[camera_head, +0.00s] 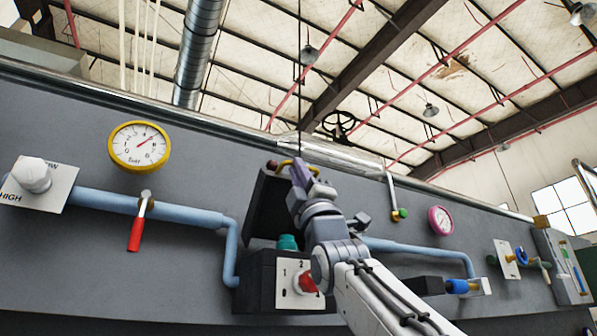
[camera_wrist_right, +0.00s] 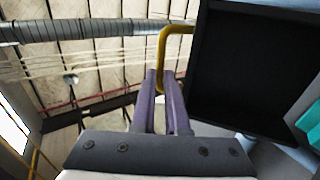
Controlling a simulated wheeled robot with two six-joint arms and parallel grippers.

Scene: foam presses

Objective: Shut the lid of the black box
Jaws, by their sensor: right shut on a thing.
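The black box (camera_head: 256,284) is mounted on the grey panel, with a white 0-1-2 plate and a red knob (camera_head: 305,282) on its front. Its lid (camera_head: 266,208) stands raised above it, so the box is open and a teal part (camera_head: 288,242) shows inside. My right gripper (camera_head: 297,168) is at the lid's top edge, shut on the yellow lid handle (camera_head: 283,163). In the right wrist view the purple fingers (camera_wrist_right: 165,84) close on the yellow handle (camera_wrist_right: 163,48) beside the lid's dark inner face (camera_wrist_right: 246,70). My left gripper is not in view.
Blue pipes (camera_head: 180,212) run along the panel on both sides of the box. A yellow gauge (camera_head: 139,147) and red-handled lever (camera_head: 136,232) are at left. A pink gauge (camera_head: 441,221) and blue-handled valve (camera_head: 460,286) are at right. Space above the lid looks open.

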